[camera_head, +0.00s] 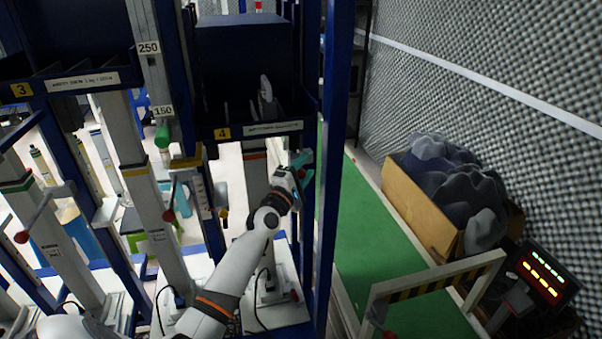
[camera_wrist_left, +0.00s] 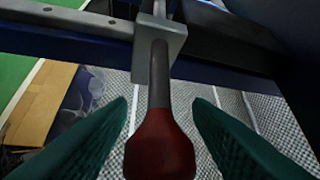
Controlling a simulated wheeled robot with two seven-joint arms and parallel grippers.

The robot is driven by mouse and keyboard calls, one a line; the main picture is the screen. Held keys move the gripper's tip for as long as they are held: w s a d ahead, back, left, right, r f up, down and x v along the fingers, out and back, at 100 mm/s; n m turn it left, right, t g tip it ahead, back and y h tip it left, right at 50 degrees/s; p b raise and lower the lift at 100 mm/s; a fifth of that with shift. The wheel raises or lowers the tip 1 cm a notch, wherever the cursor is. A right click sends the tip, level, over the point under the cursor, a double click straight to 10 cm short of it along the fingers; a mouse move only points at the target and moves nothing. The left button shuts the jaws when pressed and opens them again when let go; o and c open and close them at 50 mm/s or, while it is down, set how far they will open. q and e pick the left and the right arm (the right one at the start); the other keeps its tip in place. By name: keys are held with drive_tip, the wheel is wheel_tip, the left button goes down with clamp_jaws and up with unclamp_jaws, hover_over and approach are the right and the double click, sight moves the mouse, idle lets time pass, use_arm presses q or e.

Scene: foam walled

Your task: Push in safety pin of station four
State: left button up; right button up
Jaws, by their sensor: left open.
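Station four carries a yellow "4" label (camera_head: 222,133) on the front of its dark bin, below a blue frame. My left gripper (camera_head: 300,166) is at the right post of this station, just below the bin's label strip. In the left wrist view, the safety pin (camera_wrist_left: 160,150) has a dark red knob and a dark shaft running into a grey metal block (camera_wrist_left: 160,45) on the frame. The open teal fingers stand on either side of the knob and shaft, with gaps visible on both sides. The pin cannot be made out in the head view. My right gripper is not in view.
Station three (camera_head: 21,89) stands to the left, with posts and red-knobbed levers. A blue upright (camera_head: 333,180) is just right of my gripper. Beyond it are a green floor strip (camera_head: 385,250), a cardboard box (camera_head: 420,210) of grey lumps and a lit display (camera_head: 542,278).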

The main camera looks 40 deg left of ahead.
use_arm(q)
drive_tip(key=b+v, duration=0.1)
drive_tip(key=v, duration=1.1)
wheel_tip(320, 180, down, 19)
drive_tip(key=d+m+g, duration=0.2)
drive_tip(key=m+g, duration=0.2)
drive_tip(key=g, duration=0.1)
drive_tip(key=s+d+f+m+g, duration=0.2)
drive_tip(key=s+f, duration=0.2)
drive_tip(key=f, duration=0.4)
drive_tip(key=s+d+f+m+g+h, duration=0.1)
drive_tip(key=s+d+f+m+g, duration=0.2)
drive_tip(key=f, duration=0.4)
drive_tip(key=s+d+f+m, duration=0.15)
drive_tip(key=s+f, duration=0.25)
drive_tip(key=f, duration=0.4)
drive_tip(key=s+d+f+m+g, duration=0.2)
drive_tip(key=s+f, duration=0.4)
drive_tip(key=s, duration=0.5)
drive_tip(key=s+d+f+m+g, duration=0.3)
drive_tip(key=s+f+m, duration=0.3)
drive_tip(key=s, duration=0.5)
drive_tip(key=s+d+f+m+g, duration=0.3)
drive_tip(key=s+f+m+g, duration=0.1)
drive_tip(key=s, duration=0.8)
wheel_tip(320, 180, down, 2)
drive_tip(key=shift+f+m+h, duration=0.2)
drive_tip(key=shift+m+h, duration=0.2)
drive_tip(key=shift+m, duration=0.25)
drive_tip(key=shift+d, duration=0.1)
